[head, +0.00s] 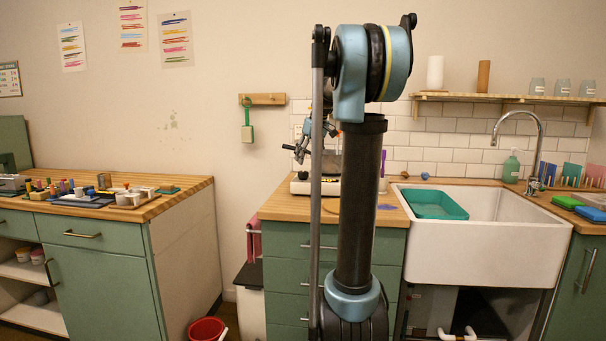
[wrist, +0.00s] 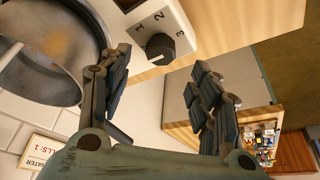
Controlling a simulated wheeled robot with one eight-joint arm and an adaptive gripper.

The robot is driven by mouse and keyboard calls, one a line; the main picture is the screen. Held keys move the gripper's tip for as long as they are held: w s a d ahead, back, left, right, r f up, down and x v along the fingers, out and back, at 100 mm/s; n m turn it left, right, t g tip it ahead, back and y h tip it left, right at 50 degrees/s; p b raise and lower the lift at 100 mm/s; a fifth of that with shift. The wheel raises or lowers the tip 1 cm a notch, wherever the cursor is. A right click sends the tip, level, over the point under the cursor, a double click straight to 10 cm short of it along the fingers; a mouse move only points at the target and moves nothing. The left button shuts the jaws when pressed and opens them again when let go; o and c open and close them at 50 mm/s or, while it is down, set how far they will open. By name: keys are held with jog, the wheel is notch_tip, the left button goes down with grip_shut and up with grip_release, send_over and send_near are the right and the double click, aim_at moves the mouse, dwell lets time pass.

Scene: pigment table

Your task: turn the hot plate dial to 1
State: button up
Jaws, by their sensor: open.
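The hot plate (head: 301,187) is a white unit on the wooden counter left of the sink, partly hidden by my arm. In the wrist view its white front face (wrist: 180,22) carries a black dial (wrist: 160,49) with printed numerals beside it. I cannot tell clearly which numeral the dial points to. My gripper (wrist: 160,68) is open, its two dark fingers spread on either side below the dial in the picture, with nothing between them. I cannot tell whether either finger touches the dial. In the head view my gripper is small beside the arm, above the hot plate.
A metal pan (wrist: 48,50) with a pale stick in it is close to the left finger. The white sink (head: 487,240) with a teal tub (head: 434,204) lies to the right. A red bucket (head: 206,329) stands on the floor between the counters.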

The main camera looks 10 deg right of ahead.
aim_at(304, 172)
jog(key=x, duration=0.7)
jog(key=c, duration=1)
